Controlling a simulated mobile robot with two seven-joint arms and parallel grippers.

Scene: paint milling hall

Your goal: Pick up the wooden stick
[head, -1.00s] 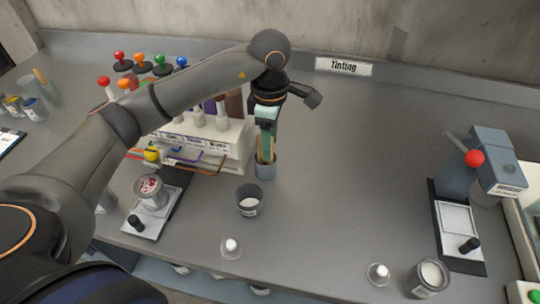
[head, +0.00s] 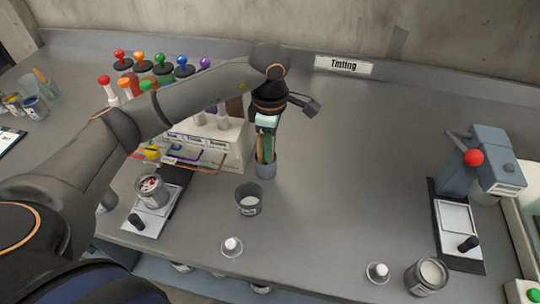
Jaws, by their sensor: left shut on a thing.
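My right gripper does not show.
A rack (head: 222,140) with several coloured-knob dispensers stands close left of the cup. An open grey can (head: 248,199) stands in front. A scale (head: 158,209) holds a tin (head: 151,190). A red-knobbed machine (head: 490,165) stands right. The bench's middle right is clear.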

